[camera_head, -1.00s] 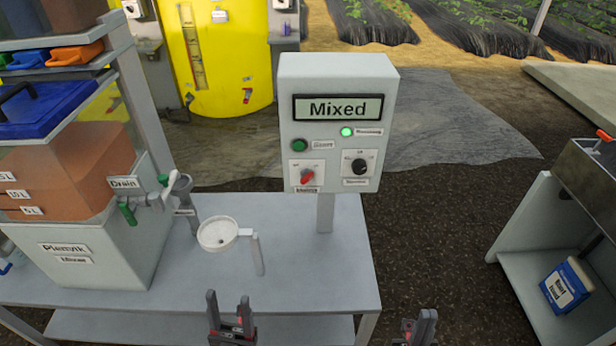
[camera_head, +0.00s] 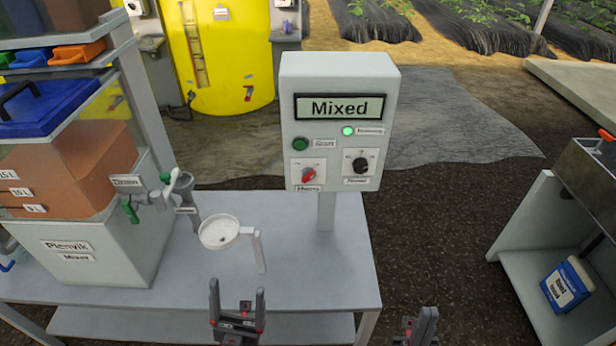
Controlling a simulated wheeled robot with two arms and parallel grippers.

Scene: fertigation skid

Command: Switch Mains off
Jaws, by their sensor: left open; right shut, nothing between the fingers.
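The control box (camera_head: 336,110) stands on a post at the back of the bench. Its display (camera_head: 339,107) reads "Mixed". The red Mains knob (camera_head: 309,175) sits at the lower left of its front face, on a white plate with a label below. Its exact setting is too small to read. My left gripper (camera_head: 238,303) is open and empty at the bench's front, below and left of the box, apart from the knob. My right gripper (camera_head: 422,323) is shut and empty at the bottom edge, right of the bench.
A green Start button (camera_head: 300,144), a lit green lamp (camera_head: 348,131) and a black selector knob (camera_head: 360,166) share the panel. A white funnel cup (camera_head: 219,233) and the mixer tank (camera_head: 75,240) with its drain valve stand left on the bench (camera_head: 310,270).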

